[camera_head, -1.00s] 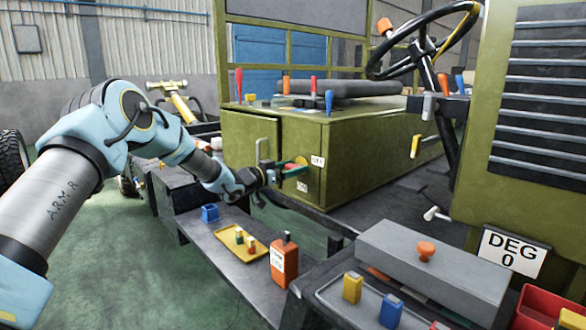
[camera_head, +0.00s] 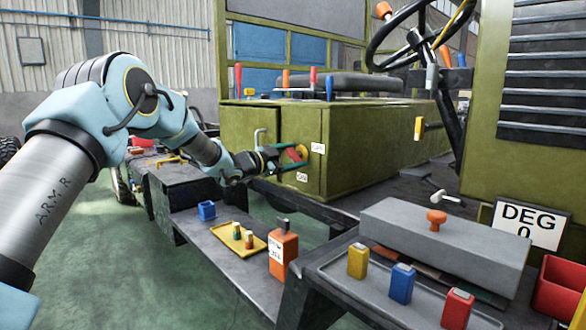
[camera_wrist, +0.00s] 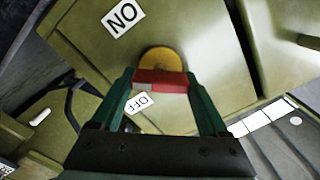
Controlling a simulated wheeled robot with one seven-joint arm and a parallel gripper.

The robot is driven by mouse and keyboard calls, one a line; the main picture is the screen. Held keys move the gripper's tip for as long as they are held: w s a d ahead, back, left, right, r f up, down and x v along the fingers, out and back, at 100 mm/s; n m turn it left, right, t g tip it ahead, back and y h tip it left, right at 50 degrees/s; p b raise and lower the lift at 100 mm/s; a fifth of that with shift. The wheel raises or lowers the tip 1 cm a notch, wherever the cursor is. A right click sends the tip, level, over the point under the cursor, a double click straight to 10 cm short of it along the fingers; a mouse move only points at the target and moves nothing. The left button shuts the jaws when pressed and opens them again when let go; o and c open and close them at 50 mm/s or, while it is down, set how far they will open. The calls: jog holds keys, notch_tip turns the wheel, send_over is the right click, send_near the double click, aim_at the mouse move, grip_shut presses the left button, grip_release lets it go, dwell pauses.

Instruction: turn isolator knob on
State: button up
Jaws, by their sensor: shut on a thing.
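The isolator knob is a red bar handle (camera_wrist: 160,80) on a round yellow disc (camera_wrist: 161,60), on the green cabinet's side. In the head view the knob (camera_head: 299,152) is partly hidden by my gripper. My gripper (camera_head: 288,157) is shut on the red handle, with a green finger at each end of it in the wrist view (camera_wrist: 160,84). A white ON label (camera_head: 318,147) is right of the knob and an OFF label (camera_head: 302,177) below it. In the wrist view the ON label (camera_wrist: 122,17) is upside down, and the OFF label (camera_wrist: 140,102) is beside the left finger.
Below, a dark shelf (camera_head: 215,237) holds a blue cup (camera_head: 207,210), yellow tray (camera_head: 222,234) and orange bottle (camera_head: 283,250).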

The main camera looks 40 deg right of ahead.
jog(key=m+b, duration=0.6)
jog(key=b, duration=0.1)
jog(key=shift+s+f+m, duration=0.1)
jog(key=shift+f+m, duration=0.2)
jog(key=shift+f, duration=0.1)
jog(key=shift+r+m+b, duration=0.15)
jog(key=shift+m+b, duration=1.45)
jog(key=shift+m, duration=0.1)
jog(key=o, duration=1.2)
jog(key=shift+o, duration=0.2)
jog(key=shift+r, duration=0.1)
jog(key=a, duration=1)
jog(key=shift+w+a, duration=0.3)
jog(key=shift+a, duration=0.1)
